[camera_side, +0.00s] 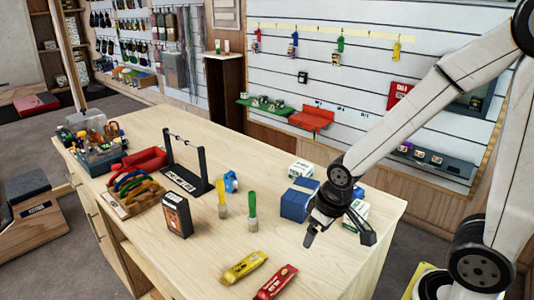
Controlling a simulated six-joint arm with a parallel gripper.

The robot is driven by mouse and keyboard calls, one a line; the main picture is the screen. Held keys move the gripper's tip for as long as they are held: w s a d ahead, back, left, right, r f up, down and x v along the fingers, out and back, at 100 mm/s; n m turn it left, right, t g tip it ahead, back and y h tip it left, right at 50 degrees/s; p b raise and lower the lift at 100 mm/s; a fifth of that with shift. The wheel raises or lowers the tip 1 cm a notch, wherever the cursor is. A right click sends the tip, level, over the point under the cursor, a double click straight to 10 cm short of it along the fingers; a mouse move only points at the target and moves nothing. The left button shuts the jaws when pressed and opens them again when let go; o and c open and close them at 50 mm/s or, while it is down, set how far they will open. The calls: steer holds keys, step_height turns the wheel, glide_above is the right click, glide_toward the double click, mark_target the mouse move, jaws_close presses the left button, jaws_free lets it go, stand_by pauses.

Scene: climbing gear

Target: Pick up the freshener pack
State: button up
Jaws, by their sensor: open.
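An upright black pack with an orange-brown picture and a pale label (177,215) stands near the middle front of the table; it may be the freshener pack, but its print is too small to read. My gripper (338,238) is open and empty, pointing down above the right part of the table. It is well to the right of the black pack. A blue box (296,203) is just left of my gripper, and a white-and-green box (355,214) is partly hidden behind it.
Yellow (243,267) and red (276,282) wrapped bars lie at the front. Two brushes (252,211) stand mid-table, with blue tape (231,182) behind. A black bar frame (187,168), carabiner rack (133,192) and gear bin (98,143) are left. Bare table lies between pack and bars.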

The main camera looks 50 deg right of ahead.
steer(key=shift+r, duration=0.15)
step_height(320, 180, up, 7)
steer(key=n+t+y, duration=0.2)
steer(key=t, duration=0.8)
glide_above(177, 200)
steer(key=s, duration=0.6)
steer(key=shift+t, duration=0.4)
steer(key=f, duration=0.4)
steer(key=shift+w+d+f, duration=0.2)
steer(key=shift+d+f, duration=0.1)
steer(key=shift+d, duration=0.1)
steer(key=shift+x, duration=1.25)
